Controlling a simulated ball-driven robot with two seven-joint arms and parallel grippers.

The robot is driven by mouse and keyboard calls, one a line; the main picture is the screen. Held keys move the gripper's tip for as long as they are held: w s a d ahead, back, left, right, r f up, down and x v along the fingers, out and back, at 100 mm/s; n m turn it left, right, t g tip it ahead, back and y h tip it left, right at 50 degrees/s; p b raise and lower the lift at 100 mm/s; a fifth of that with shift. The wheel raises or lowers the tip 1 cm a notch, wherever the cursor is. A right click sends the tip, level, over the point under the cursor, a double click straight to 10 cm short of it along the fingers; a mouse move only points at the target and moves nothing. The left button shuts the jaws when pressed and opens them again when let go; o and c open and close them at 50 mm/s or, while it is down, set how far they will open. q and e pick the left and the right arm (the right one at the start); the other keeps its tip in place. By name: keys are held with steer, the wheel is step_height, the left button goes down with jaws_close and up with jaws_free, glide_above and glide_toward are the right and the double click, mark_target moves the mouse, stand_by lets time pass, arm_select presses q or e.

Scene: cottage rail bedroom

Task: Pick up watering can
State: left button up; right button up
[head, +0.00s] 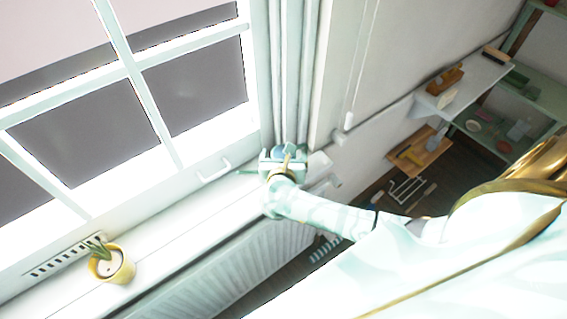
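My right gripper (282,160) is at the right end of the white windowsill, beside the curtain's lower end. Its arm comes in from the right. A small blue-green object (281,152) with a thin greenish part sticking out to the left shows at the fingers. It may be the watering can, but the gripper covers much of it. I cannot tell whether the fingers are closed on it or only around it. My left gripper is not in view.
A yellow pot (119,268) with a green plant stands on the windowsill (185,238) at the lower left. A white radiator (225,270) is below the sill. A white curtain (292,75) hangs beside the window. Shelves (470,85) with small items are at the upper right.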

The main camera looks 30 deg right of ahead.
steer(key=c, duration=1.3)
steer(key=shift+c, duration=0.2)
steer(key=shift+r, duration=0.5)
steer(key=s+a+r+p, duration=0.1)
steer(key=s+a+r, duration=0.8)
steer(key=r, duration=0.3)
steer(key=shift+a+p, duration=0.4)
steer(key=shift+a, duration=0.45)
